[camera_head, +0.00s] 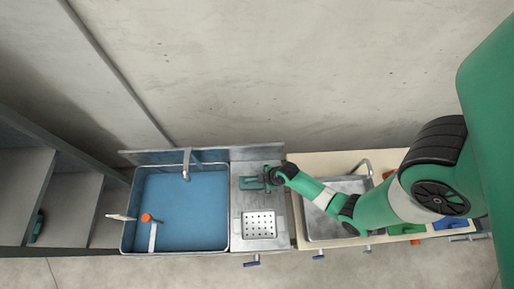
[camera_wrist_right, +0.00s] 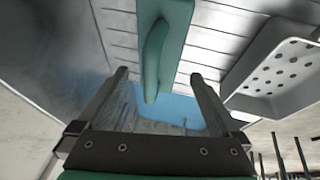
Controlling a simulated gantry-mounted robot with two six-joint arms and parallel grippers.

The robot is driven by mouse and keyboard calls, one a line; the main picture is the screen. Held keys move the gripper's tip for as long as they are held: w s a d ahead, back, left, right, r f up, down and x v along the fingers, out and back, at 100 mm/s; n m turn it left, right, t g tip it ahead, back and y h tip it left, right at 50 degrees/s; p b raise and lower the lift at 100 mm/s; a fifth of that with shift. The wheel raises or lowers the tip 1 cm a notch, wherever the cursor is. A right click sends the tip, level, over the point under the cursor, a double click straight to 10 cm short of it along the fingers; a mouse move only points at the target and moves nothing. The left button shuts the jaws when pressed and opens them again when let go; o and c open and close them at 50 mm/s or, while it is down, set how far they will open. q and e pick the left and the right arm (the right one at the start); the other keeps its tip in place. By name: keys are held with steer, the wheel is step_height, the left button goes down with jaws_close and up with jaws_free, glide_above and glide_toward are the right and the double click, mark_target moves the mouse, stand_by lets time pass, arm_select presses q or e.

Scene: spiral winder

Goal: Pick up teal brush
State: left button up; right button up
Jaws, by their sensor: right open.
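The teal brush (camera_head: 250,183) lies on the metal drainboard between the two sinks, near the back. In the right wrist view the brush (camera_wrist_right: 178,45) shows as a flat teal block with a raised, rounded handle. My right gripper (camera_head: 269,181) is at the brush's right end in the head view. In the right wrist view my gripper (camera_wrist_right: 159,75) is open, with the handle's near end between its two fingertips. I see a gap on both sides of the handle. My left gripper is not in view.
A white perforated tray (camera_head: 259,225) sits in front of the brush. A blue-filled sink (camera_head: 190,205) with a faucet (camera_head: 186,165) and an orange-headed tool (camera_head: 147,218) is left. Another metal sink (camera_head: 325,228) is right, under my arm. A wall stands behind.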

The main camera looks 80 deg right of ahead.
mark_target(255, 183)
steer(key=b+x, duration=0.1)
steer(key=x, duration=0.3)
steer(key=shift+w+d+f, duration=0.1)
steer(key=shift+c, duration=0.2)
steer(key=c, duration=1.4)
